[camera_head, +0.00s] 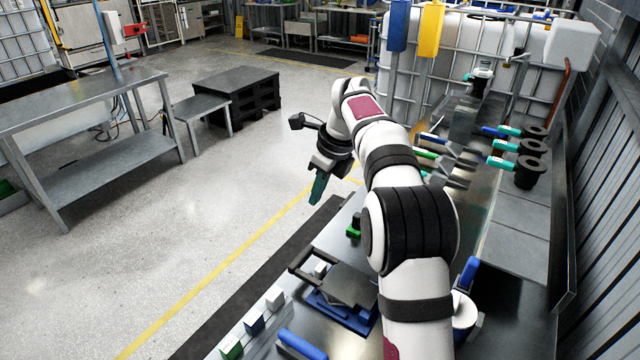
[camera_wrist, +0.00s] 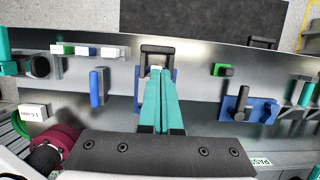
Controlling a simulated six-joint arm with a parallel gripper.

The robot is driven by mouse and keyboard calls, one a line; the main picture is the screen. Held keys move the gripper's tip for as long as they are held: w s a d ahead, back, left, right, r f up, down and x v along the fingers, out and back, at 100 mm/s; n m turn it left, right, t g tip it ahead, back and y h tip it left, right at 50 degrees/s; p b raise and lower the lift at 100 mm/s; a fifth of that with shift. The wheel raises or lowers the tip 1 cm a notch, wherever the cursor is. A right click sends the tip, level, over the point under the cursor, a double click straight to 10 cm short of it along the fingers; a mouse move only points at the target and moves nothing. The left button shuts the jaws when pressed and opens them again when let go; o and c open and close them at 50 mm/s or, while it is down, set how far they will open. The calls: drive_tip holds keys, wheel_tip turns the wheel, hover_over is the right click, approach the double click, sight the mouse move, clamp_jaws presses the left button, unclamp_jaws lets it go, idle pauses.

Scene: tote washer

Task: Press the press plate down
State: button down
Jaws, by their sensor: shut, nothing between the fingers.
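A flat dark grey plate (camera_head: 348,285), which looks like the press plate, sits on a blue base (camera_head: 340,314) on the metal bench. A black U-shaped handle (camera_head: 300,270) sticks out from its left side. The fingers also fill the middle of the wrist view (camera_wrist: 161,75).
Green, blue and white blocks (camera_head: 254,322) line the bench edge near a blue bar (camera_head: 300,343). A green block with a black knob (camera_head: 354,229) stands beyond the plate. Levers with teal grips (camera_head: 505,147) stand at the right. A blue fixture (camera_wrist: 248,107) shows in the wrist view.

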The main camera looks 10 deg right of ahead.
drive_tip(key=w+d+r+n+t+h, duration=0.2)
drive_tip(key=w+d+n+t+h, duration=0.2)
drive_tip(key=d+n, duration=0.5)
drive_tip(key=w+d+r+n+t+h, duration=0.2)
drive_tip(key=w+d+n+t+h, duration=0.25)
drive_tip(key=d, duration=0.75)
drive_tip(key=s+a+f+n+y, duration=0.2)
drive_tip(key=a+f+n+y, duration=0.3)
drive_tip(key=a+n+y, duration=0.65)
drive_tip(key=s+a+f+n+g+y, duration=0.1)
drive_tip(key=s+a+f+n+g, duration=0.3)
drive_tip(key=s+a+f+n, duration=0.5)
drive_tip(key=n, duration=0.2)
hover_over(304, 251)
drive_tip(key=s, duration=0.3)
wheel_tip(304, 251, down, 4)
drive_tip(key=f, duration=0.4)
drive_tip(key=shift+w+a, duration=0.15)
drive_tip(key=shift+w, duration=0.05)
drive_tip(key=shift+f, duration=0.45)
